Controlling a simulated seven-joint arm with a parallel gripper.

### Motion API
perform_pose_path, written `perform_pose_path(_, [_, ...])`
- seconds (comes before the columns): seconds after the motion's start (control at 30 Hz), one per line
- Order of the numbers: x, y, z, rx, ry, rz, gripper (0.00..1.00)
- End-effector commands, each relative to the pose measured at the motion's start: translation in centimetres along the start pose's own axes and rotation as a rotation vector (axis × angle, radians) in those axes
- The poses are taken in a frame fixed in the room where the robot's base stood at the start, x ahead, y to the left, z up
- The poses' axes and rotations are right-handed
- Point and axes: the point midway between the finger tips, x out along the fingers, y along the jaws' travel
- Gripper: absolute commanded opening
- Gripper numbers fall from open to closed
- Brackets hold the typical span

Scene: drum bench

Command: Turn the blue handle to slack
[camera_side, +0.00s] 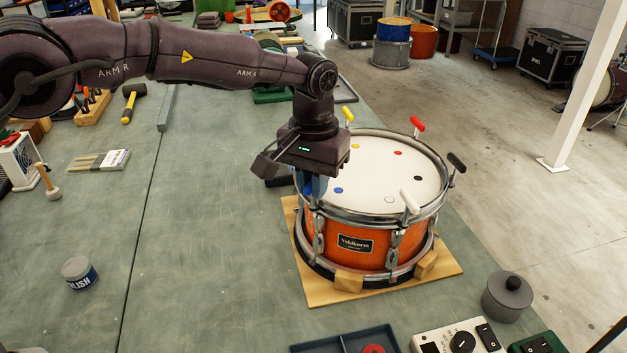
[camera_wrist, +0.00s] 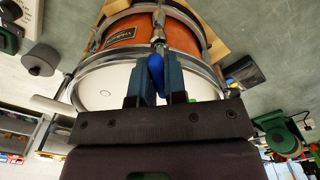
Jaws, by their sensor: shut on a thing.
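An orange snare drum (camera_side: 340,222) with a white head (camera_side: 375,172) stands on a wooden board (camera_side: 322,288). Coloured handles sit around its rim: yellow (camera_side: 347,113), red (camera_side: 417,124), black (camera_side: 456,162) and white (camera_side: 409,201). The blue handle (camera_wrist: 156,72) shows in the wrist view between the fingers of my gripper (camera_wrist: 155,82). In the side view my gripper (camera_side: 312,190) points down at the drum's left rim, and its fingers mostly hide the blue handle there. The fingers are shut on the handle. A blue dot (camera_side: 338,190) lies on the head near it.
A blue-grey tray (camera_side: 330,342) and a control box (camera_side: 430,335) are at the front edge. A lidded dark pot (camera_side: 507,297) stands right of the board. A polish tin (camera_side: 79,272) is on the left. The bench between tin and drum is clear.

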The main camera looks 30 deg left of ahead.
Motion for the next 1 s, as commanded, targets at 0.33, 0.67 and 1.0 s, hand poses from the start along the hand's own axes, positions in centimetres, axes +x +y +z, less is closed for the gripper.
perform_pose_path(0.33, [-0.15,0.01,-0.02,-0.330,0.002,0.000,0.00])
perform_pose_path(0.67, [-0.16,0.02,-0.02,-0.644,0.002,0.001,0.00])
perform_pose_path(1.0, [-0.17,0.00,-0.04,-0.967,0.002,0.001,0.00])
